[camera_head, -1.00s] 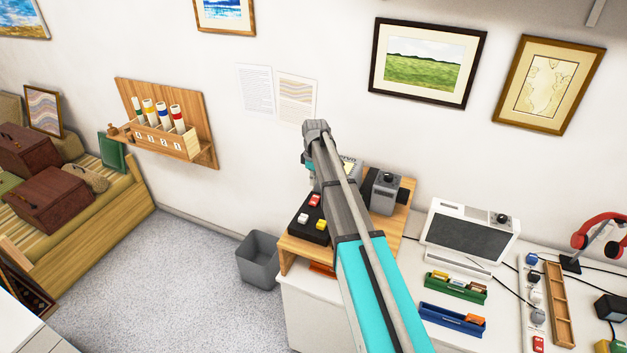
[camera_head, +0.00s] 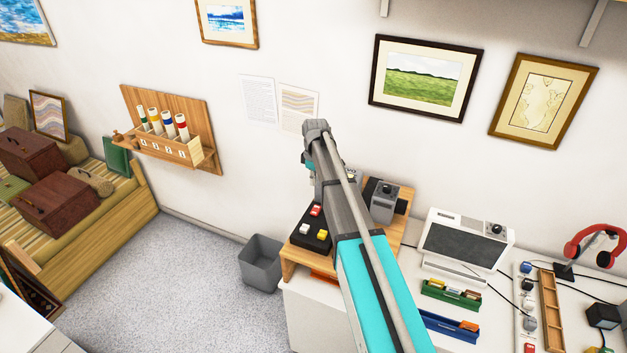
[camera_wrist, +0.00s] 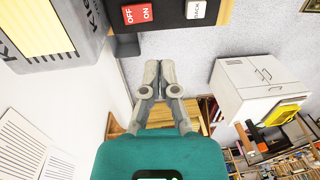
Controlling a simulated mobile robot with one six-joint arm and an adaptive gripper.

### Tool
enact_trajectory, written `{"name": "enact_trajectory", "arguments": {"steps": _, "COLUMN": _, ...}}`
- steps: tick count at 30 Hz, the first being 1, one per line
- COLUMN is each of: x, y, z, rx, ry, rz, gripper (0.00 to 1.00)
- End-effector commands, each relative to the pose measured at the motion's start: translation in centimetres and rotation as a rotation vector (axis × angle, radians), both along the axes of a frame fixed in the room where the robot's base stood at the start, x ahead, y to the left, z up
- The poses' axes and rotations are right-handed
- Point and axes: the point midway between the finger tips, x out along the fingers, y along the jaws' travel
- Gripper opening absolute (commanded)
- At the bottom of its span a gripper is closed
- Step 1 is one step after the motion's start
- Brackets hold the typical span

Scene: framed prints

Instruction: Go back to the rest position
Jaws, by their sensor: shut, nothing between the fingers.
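My arm reaches up the middle of the head view, with its grey end in front of the wall. My gripper (camera_wrist: 159,66) shows in the wrist view, its two grey fingers drawn together with nothing between them. In the head view the fingers are hidden behind my arm. Close by in the wrist view are a black button panel (camera_wrist: 163,16) with red and white buttons and a grey device with a yellow screen (camera_wrist: 32,28). The fingertips appear apart from both.
A wooden stand (camera_head: 297,262) beside my arm holds the black panel and a grey box (camera_head: 384,202). A white monitor (camera_head: 466,241) stands to the right. A grey bin (camera_head: 262,265) is on the floor. Framed prints hang on the wall. Floor left of the bin is clear.

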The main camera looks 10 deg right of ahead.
Motion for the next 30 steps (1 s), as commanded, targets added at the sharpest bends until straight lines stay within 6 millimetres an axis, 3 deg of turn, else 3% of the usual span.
{"name": "enact_trajectory", "arguments": {"steps": 17, "x": -0.6, "y": 0.1, "z": -0.4, "rx": -0.002, "ry": 0.000, "rz": -0.014, "gripper": 0.00}}
{"name": "enact_trajectory", "arguments": {"steps": 23, "x": -4.3, "y": 0.4, "z": -2.4, "rx": -0.015, "ry": -0.003, "rz": -0.113, "gripper": 0.00}}
{"name": "enact_trajectory", "arguments": {"steps": 30, "x": -12.2, "y": 1.0, "z": -6.6, "rx": -0.045, "ry": -0.013, "rz": -0.359, "gripper": 0.00}}
